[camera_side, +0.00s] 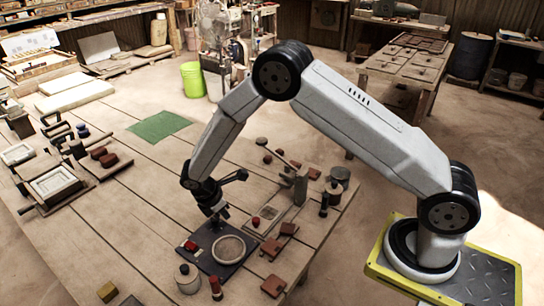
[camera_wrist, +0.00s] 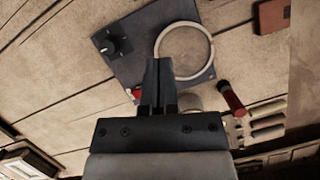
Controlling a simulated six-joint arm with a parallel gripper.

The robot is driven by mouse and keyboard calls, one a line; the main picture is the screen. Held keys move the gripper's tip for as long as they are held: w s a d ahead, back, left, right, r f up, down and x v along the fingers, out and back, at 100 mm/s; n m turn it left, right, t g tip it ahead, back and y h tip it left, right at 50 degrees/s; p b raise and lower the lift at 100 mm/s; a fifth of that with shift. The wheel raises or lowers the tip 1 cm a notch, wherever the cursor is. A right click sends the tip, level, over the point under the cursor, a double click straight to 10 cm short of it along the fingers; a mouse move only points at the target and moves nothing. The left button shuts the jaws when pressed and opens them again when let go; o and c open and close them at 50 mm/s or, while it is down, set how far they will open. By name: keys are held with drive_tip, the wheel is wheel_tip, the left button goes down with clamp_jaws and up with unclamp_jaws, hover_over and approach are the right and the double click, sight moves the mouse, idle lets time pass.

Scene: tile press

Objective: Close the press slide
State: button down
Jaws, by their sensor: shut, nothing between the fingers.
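My gripper (camera_side: 219,213) points down over a dark plate (camera_side: 213,233) on the near part of the wooden table. Its fingers are shut and empty. In the wrist view the fingertips (camera_wrist: 157,62) overlap the plate (camera_wrist: 133,70) beside a pale round ring (camera_wrist: 211,55). The ring also shows in the side view (camera_side: 229,236). A black knob (camera_wrist: 113,45) and a red part (camera_wrist: 136,93) sit on the plate. A small press-like device (camera_side: 301,185) with a post and slanted handle stands right of the gripper. I cannot tell for sure which part is the press slide.
A lidded pot (camera_side: 187,279) and a red-topped bottle (camera_side: 215,288) stand close in front of the plate. Reddish tiles (camera_side: 271,249) lie to its right. A framed press (camera_side: 55,185) is at the left, and a green mat (camera_side: 160,125) lies behind. The table's middle is mostly clear.

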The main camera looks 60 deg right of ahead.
sight(253, 229)
drive_tip(key=shift+w+a+f+n, duration=0.1)
drive_tip(key=shift+w+f+n, duration=0.15)
drive_tip(key=shift+f, duration=0.25)
drive_tip(key=shift+x, duration=0.8)
drive_tip(key=x, duration=0.8)
drive_tip(key=shift+s, duration=0.1)
drive_tip(key=d, duration=0.3)
drive_tip(key=shift+s+f, duration=0.15)
drive_tip(key=shift+s, duration=0.2)
drive_tip(key=shift+s+d, duration=0.2)
drive_tip(key=shift+d, duration=0.4)
drive_tip(key=shift+d, duration=0.1)
